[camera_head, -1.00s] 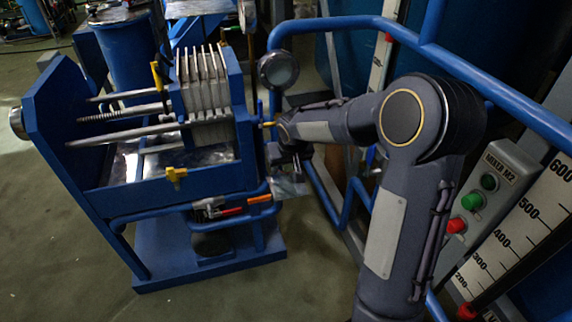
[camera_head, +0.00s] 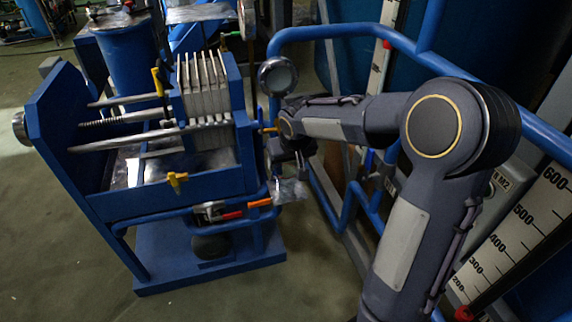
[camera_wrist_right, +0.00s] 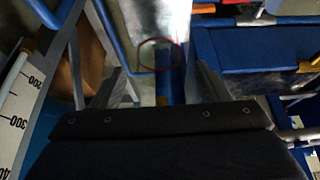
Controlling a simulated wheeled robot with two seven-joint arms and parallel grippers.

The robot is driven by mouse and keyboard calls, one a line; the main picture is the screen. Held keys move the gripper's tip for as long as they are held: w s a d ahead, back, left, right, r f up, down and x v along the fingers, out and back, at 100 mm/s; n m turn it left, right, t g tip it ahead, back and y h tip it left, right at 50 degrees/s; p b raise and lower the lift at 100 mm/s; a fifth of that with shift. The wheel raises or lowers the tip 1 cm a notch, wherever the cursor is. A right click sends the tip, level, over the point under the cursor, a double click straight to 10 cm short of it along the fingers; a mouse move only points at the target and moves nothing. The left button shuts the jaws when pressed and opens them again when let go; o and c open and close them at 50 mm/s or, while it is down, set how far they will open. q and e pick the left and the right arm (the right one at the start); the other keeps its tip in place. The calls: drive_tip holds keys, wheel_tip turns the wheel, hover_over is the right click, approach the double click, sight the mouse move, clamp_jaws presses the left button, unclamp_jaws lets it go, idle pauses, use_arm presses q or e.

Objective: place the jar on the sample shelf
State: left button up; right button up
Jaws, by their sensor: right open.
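My right gripper (camera_wrist_right: 163,86) is open, its two fingers spread apart with nothing clearly held between them. In the head view the right gripper (camera_head: 290,165) points down beside the blue press frame, dark and hard to make out. A pale grey plate (camera_wrist_right: 158,18), which looks like the sample shelf, lies beyond the fingertips in the right wrist view. A round, clear shape with a thin red rim (camera_wrist_right: 160,53), possibly the jar, shows at its near edge, ahead of the gap between the fingers. In the head view a pale, shiny patch (camera_head: 289,191) shows just below the gripper. My left gripper is out of view.
A blue filter press (camera_head: 150,175) with white plates and yellow handles stands to the left. Blue pipe railing (camera_head: 350,25) runs behind and right of my arm. A round gauge (camera_head: 277,75) is above the gripper. A scale board (camera_head: 525,230) stands at right. Open floor lies at front left.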

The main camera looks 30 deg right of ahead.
drive_tip(key=d+p+v, duration=0.1)
drive_tip(key=v, duration=0.6)
drive_tip(key=s+a+y, duration=0.1)
drive_tip(key=s+a, duration=0.2)
drive_tip(key=s, duration=0.5)
drive_tip(key=s+a+y, duration=0.2)
drive_tip(key=s+a, duration=0.2)
drive_tip(key=s, duration=0.4)
drive_tip(key=s+a+f+n+t+y, duration=0.1)
drive_tip(key=s+a, duration=0.3)
drive_tip(key=s, duration=0.4)
drive_tip(key=shift+a+y, duration=0.25)
drive_tip(key=shift+y, duration=0.25)
drive_tip(key=shift+s, duration=0.15)
